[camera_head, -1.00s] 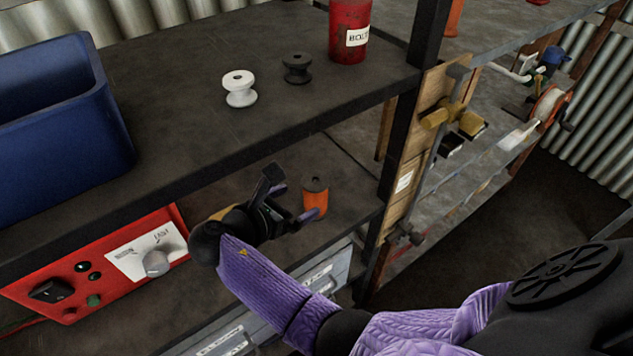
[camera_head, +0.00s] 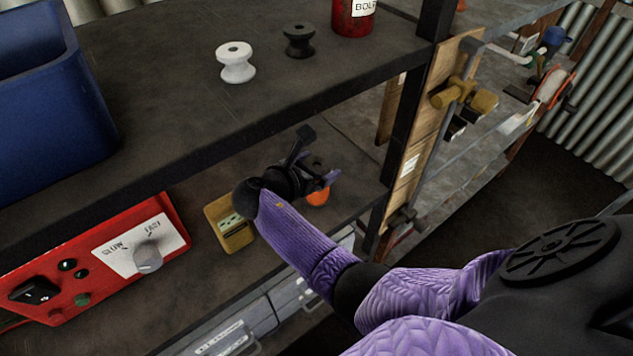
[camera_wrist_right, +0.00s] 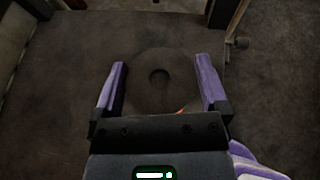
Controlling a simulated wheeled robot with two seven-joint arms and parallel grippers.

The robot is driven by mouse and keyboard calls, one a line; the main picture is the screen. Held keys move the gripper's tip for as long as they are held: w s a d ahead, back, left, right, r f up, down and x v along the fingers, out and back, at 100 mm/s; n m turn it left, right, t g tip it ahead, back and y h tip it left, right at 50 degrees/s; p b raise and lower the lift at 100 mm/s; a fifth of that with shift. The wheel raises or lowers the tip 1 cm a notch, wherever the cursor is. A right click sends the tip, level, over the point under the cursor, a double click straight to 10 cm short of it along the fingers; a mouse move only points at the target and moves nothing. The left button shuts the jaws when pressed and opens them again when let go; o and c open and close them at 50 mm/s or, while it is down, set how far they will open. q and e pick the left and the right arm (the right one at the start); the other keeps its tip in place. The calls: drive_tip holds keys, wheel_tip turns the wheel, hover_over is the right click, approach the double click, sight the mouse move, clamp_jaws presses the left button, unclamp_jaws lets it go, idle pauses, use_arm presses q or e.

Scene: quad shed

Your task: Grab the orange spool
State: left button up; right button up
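The orange spool (camera_head: 318,197) stands on the lower shelf, partly hidden behind my right gripper in the head view. In the right wrist view its dark round top flange (camera_wrist_right: 160,82) with a centre hole lies between the two purple-faced fingers, and a sliver of orange shows below it. My right gripper (camera_head: 318,168) is open, with one finger on each side of the spool; it also shows in the right wrist view (camera_wrist_right: 160,85). I cannot tell whether either finger touches it. My left gripper is not in view.
The upper shelf (camera_head: 190,115) overhangs the arm, holding a white spool (camera_head: 236,63), a black spool (camera_head: 299,40), a red can (camera_head: 353,15) and a blue bin (camera_head: 50,110). A yellow meter (camera_head: 230,222) and red control box (camera_head: 110,255) are left of the gripper. A post (camera_head: 405,130) stands right.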

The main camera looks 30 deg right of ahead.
drive_tip(key=c, duration=1)
